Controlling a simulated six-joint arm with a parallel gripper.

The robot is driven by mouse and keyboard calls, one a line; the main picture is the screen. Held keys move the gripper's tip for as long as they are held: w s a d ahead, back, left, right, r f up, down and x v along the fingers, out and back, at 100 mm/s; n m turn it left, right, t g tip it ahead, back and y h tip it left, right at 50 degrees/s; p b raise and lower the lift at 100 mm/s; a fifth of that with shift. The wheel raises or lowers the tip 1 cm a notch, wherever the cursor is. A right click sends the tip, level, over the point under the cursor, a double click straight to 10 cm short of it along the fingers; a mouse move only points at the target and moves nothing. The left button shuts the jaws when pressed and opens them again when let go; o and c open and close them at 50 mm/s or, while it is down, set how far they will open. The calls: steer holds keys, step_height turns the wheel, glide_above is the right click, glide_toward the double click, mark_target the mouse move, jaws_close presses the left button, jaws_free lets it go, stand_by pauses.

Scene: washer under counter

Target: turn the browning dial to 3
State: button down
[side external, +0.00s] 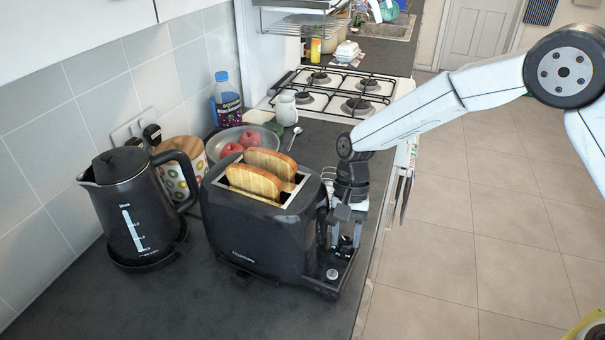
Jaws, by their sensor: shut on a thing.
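The black toaster (262,232) stands on the dark counter, with two slices of toast (254,181) showing above its slots. My gripper (342,254) points down at the toaster's right end, close against the control side. It is shut on the browning dial (332,274), a small light round knob low on that end. The fingers and the steep angle hide part of the dial, and its marks and setting cannot be read.
A black kettle (135,205) stands left of the toaster. Behind are a patterned canister (180,168), a bowl (215,143) with apples, a bottle (228,98), a white jug (286,109) and a gas hob (340,90). The counter's front edge is just right of my gripper.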

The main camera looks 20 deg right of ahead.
steer(key=shift+n, duration=0.3)
steer(key=shift+c, duration=1.4)
jaws_free()
steer(key=v, duration=0.8)
steer(key=shift+a+f, duration=0.1)
